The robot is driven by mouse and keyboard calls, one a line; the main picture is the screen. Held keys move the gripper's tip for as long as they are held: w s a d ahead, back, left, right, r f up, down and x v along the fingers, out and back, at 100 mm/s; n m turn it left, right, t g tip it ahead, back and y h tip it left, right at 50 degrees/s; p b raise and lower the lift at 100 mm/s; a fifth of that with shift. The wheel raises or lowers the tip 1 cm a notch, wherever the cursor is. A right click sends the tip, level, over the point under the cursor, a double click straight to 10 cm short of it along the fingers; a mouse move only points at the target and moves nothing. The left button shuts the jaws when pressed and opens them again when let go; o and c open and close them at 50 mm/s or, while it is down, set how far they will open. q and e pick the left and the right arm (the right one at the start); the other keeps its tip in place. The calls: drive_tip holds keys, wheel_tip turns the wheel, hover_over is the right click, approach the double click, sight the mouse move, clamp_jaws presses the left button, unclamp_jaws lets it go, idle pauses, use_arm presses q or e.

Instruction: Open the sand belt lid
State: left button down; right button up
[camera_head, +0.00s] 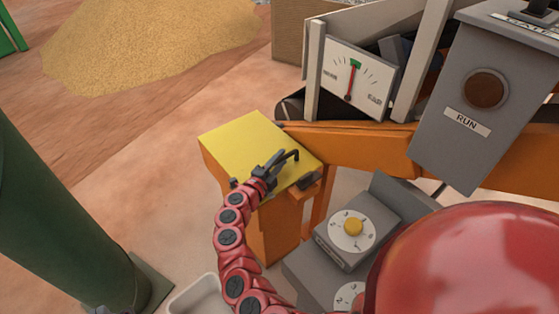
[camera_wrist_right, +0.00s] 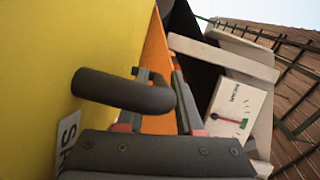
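The sand belt lid (camera_head: 236,142) is a yellow, flat panel on top of an orange box and looks closed. A dark bent handle (camera_head: 292,156) stands on it near its right side. The lid fills the left of the right wrist view (camera_wrist_right: 50,50), and the handle (camera_wrist_right: 115,89) reaches across from it. My right gripper (camera_head: 270,170) is at the handle, over the lid. In the wrist view its fingers (camera_wrist_right: 162,110) are apart, with the bend of the handle in front of the gap. I cannot tell whether they touch it. My left gripper is not in view.
A grey RUN box (camera_head: 455,145) and a gauge panel (camera_head: 355,78) stand to the right, by the belt. A grey dial unit (camera_head: 353,229) is below. A green column (camera_head: 50,220) stands at left. Sand (camera_head: 150,40) is piled behind. The ground left of the lid is clear.

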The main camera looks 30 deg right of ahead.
clamp_jaws()
idle(1.1)
